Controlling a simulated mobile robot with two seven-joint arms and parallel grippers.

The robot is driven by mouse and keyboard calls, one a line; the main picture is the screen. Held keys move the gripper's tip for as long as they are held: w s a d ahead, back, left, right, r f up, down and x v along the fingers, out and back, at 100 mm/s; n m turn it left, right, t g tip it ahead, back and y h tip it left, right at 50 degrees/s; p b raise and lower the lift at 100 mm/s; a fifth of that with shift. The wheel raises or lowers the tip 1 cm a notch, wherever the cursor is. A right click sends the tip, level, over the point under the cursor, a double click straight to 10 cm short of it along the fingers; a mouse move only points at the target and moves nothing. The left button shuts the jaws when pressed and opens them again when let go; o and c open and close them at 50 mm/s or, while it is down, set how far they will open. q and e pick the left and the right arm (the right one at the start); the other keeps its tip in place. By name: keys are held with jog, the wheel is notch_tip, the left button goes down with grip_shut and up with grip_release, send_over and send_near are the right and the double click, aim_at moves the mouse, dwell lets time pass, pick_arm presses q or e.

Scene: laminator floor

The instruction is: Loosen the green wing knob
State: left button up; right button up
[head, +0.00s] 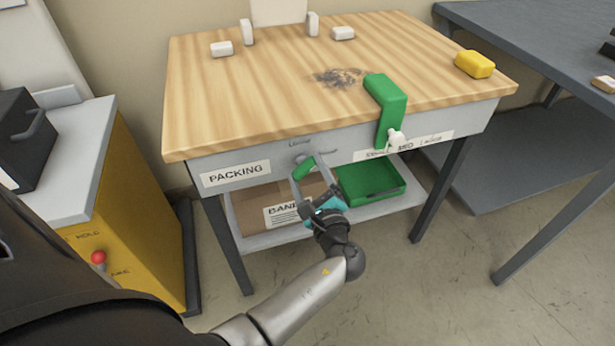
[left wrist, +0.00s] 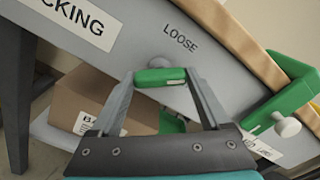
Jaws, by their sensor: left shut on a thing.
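The green wing knob (head: 304,167) is on the grey front apron of the packing bench, below small lettering. In the head view it lies at a slant. My left gripper (head: 301,172) reaches it from the front and is shut on it. In the left wrist view the knob (left wrist: 160,77) sits crosswise between the two fingertips of the gripper (left wrist: 160,80), one at each end. The word LOOSE (left wrist: 181,39) is printed on the apron above it. The fingers and knob hide part of the apron behind them. My right gripper is not in view.
A green bracket (head: 385,95) with a white knob (head: 396,138) hangs over the bench's front edge to the right. Below, a shelf holds a cardboard box (head: 255,222) and a green tray (head: 385,198). A yellow cabinet (head: 130,200) stands left. The floor (head: 440,290) at right is clear.

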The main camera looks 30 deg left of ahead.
pick_arm(q)
jog(key=n+b, duration=0.4)
jog(key=n, duration=0.4)
jog(key=shift+a, duration=0.1)
jog(key=shift+n+b, duration=0.6)
jog(key=shift+n, duration=0.1)
jog(key=shift+r+n, duration=0.1)
jog(key=shift+n, duration=0.4)
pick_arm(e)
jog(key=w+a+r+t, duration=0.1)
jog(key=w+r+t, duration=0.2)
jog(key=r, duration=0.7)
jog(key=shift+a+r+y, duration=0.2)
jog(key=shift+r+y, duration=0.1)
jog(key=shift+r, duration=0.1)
pick_arm(q)
jog(key=o, duration=1.2)
